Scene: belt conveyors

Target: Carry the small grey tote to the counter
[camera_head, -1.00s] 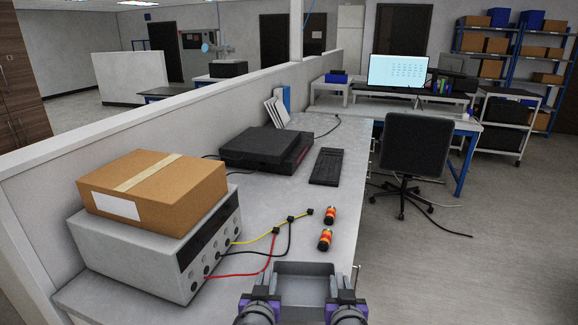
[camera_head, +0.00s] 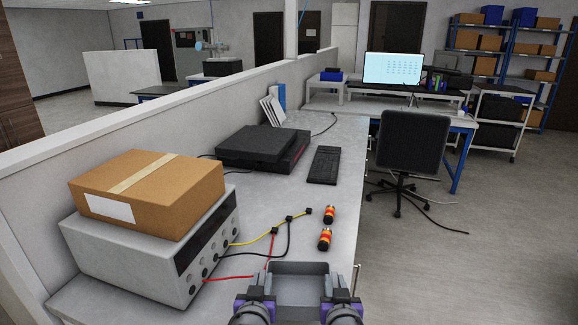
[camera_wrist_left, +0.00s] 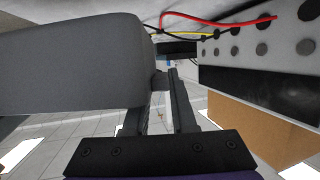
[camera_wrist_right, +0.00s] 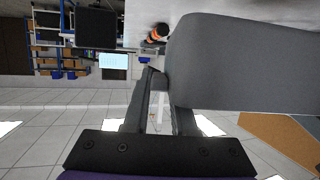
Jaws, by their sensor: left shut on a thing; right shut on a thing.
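The small grey tote (camera_head: 300,284) is at the bottom centre of the head view, between my two grippers, at the near end of the counter (camera_head: 290,211). My left gripper (camera_head: 262,297) is shut on the tote's left side and my right gripper (camera_head: 340,297) is shut on its right side. The tote fills the upper left of the left wrist view (camera_wrist_left: 75,65) and the upper right of the right wrist view (camera_wrist_right: 245,65). Its inside looks empty in the head view. I cannot tell whether its underside touches the counter.
Two orange-and-black cylinders (camera_head: 325,238) stand or lie just beyond the tote. A white instrument (camera_head: 150,262) with a cardboard box (camera_head: 150,195) on it is at left, with cables running right. A keyboard (camera_head: 323,165) and black device (camera_head: 262,148) lie farther back. An office chair (camera_head: 411,150) is at right.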

